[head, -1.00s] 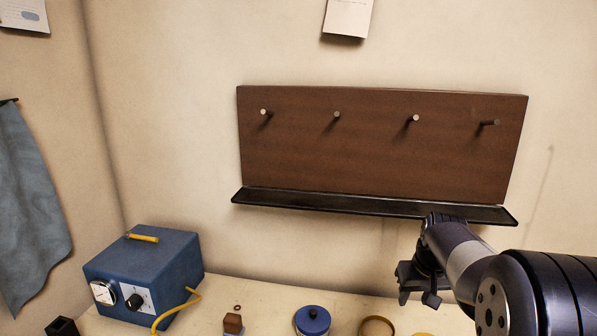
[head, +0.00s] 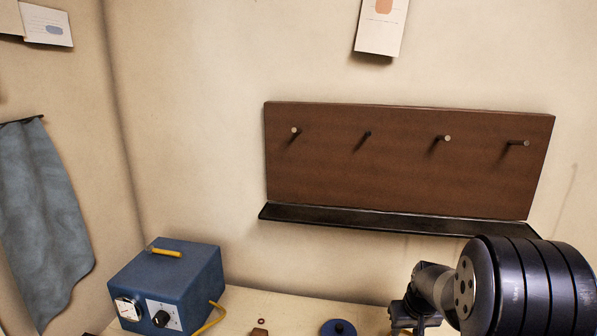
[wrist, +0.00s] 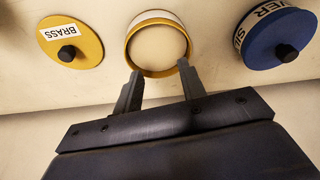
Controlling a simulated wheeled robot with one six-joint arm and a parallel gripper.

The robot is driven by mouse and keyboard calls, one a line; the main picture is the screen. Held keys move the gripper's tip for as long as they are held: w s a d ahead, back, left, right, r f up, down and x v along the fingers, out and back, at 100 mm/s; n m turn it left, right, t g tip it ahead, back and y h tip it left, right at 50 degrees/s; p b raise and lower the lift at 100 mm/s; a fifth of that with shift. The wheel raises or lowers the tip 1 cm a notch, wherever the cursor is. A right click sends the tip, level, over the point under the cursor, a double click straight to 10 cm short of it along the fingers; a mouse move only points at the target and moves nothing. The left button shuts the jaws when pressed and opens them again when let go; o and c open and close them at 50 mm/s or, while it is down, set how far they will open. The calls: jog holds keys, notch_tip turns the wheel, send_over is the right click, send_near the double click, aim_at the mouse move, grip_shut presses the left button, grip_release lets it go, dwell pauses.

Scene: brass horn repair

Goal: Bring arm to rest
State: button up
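My arm reaches in from the right of the head view, and my gripper (head: 415,318) hangs low there, below the wall board, partly hidden by my own arm. In the wrist view my gripper (wrist: 158,82) has its two fingers spread apart with nothing held between them. A round open container with a brass-coloured rim (wrist: 128,50) lies just beyond the fingertips; I cannot tell whether they touch it.
A yellow lid marked BRASS (wrist: 85,48) and a blue lid (wrist: 262,52) flank the container. A blue box with dials (head: 180,280) stands left on the bench. A brown board (head: 400,175) with several empty pegs and a black ledge (head: 340,217) is on the wall.

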jog(key=b+v, duration=0.1)
jog(key=v, duration=0.3)
jog(key=shift+s+d+r, duration=0.1)
jog(key=shift+d+r, duration=0.05)
jog(key=shift+r, duration=0.05)
